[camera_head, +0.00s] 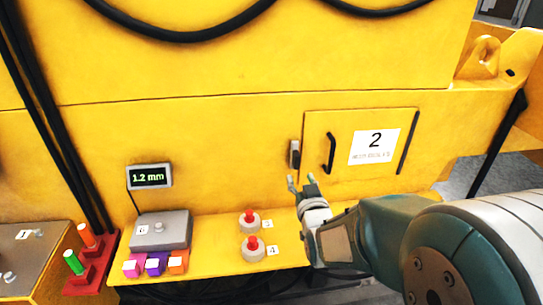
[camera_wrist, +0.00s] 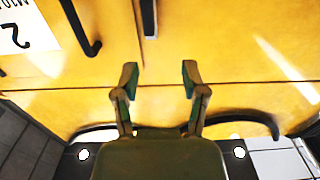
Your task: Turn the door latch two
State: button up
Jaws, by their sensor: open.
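The yellow door (camera_head: 342,175) carries a white label (camera_head: 374,147) with a 2 and a black bar handle (camera_head: 330,153). The door latch (camera_head: 294,153) is a small upright grey and dark piece just left of the door edge. In the wrist view the latch (camera_wrist: 149,18) shows partly at the top edge, ahead of the fingers, with the handle (camera_wrist: 82,30) to its left. My gripper (camera_head: 302,181) is open and empty, just below the latch and apart from it. Its two fingers (camera_wrist: 159,76) stand spread in the wrist view.
Below on the yellow ledge stand two red buttons (camera_head: 252,246), a grey box (camera_head: 160,230) and pink, purple and orange blocks (camera_head: 153,266). A display (camera_head: 149,176) reads 1.2 mm. A red rack (camera_head: 93,268) and black cables (camera_head: 50,120) are at left.

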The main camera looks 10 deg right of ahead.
aim_at(297, 158)
jog(key=w, duration=0.9)
jog(key=shift+w+d, duration=0.1)
jog(key=shift+w, duration=0.6)
jog(key=shift+w+d, duration=0.2)
jog(key=shift+d, duration=0.85)
jog(key=c, duration=0.4)
jog(key=shift+a+r, duration=0.1)
jog(key=shift+a, duration=0.25)
grip_shut()
jog(key=shift+a, duration=0.25)
